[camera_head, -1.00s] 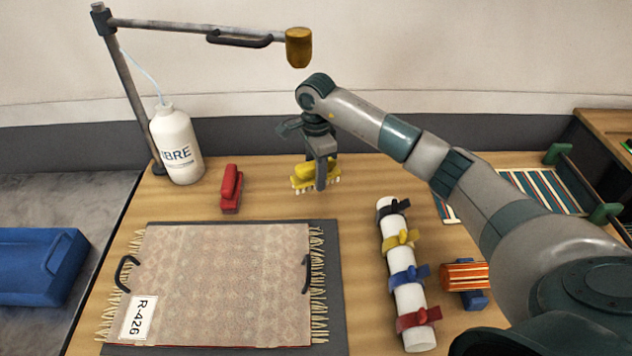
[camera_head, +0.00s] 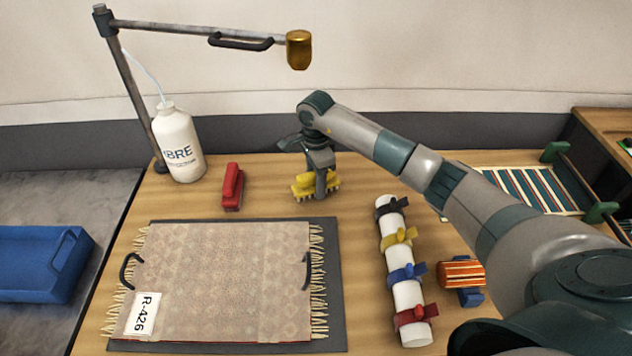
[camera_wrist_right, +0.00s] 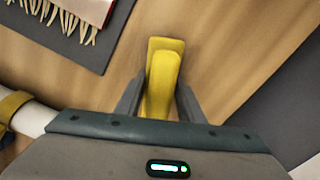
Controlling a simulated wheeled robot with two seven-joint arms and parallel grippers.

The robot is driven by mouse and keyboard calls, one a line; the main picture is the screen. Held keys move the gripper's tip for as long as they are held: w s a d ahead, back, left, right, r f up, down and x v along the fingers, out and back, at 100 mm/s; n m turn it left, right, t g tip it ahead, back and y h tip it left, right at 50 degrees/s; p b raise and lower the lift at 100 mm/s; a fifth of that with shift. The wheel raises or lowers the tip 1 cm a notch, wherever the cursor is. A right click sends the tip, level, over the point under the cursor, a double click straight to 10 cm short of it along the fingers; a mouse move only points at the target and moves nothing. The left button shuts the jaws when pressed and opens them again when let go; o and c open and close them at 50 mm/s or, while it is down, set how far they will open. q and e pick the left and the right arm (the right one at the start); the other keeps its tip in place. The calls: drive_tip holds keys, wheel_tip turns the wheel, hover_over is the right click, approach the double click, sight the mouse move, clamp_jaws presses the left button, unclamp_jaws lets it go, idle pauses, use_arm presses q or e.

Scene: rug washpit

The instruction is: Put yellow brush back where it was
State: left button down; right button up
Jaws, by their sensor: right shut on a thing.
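The yellow brush (camera_head: 303,187) is at the back of the wooden table, right of the red brush (camera_head: 232,187), with its pale bristles down. My right gripper (camera_head: 321,190) is above it and shut on its handle. In the right wrist view the yellow brush (camera_wrist_right: 163,75) lies between the two dark fingers of my right gripper (camera_wrist_right: 160,100). The brush looks at or very near the table top; I cannot tell whether the bristles touch it. My left gripper is not in view.
A patterned rug (camera_head: 225,270) with tag R-426 lies on a grey mat in front. A white bottle (camera_head: 178,145) and lamp post (camera_head: 132,90) stand back left. A white roll (camera_head: 408,295) with coloured straps lies right. The table between the brushes is clear.

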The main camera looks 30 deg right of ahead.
drive_tip(key=shift+f, duration=0.15)
drive_tip(key=o, duration=1)
drive_tip(key=shift+r, duration=0.5)
wheel_tip(320, 180, up, 6)
drive_tip(key=b, duration=0.2)
drive_tip(key=shift+r+b, duration=0.15)
drive_tip(key=shift+b, duration=0.2)
drive_tip(key=shift+r, duration=0.3)
